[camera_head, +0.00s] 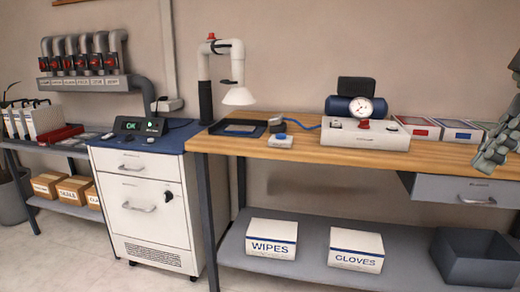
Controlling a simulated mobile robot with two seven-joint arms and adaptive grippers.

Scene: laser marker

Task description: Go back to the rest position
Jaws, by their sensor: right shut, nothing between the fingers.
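My right gripper (492,153) is at the right edge of the head view, over the right part of the wooden workbench (300,146). Its grey fingers point down and to the left, shut and empty. Part of its arm is cut off by the picture edge. My left gripper does not show.
The bench holds a white control box with a gauge (362,107), a dark tray (238,128) and flat trays (417,127) near my right gripper. A white cabinet (140,205) stands farther left. Open floor lies in front.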

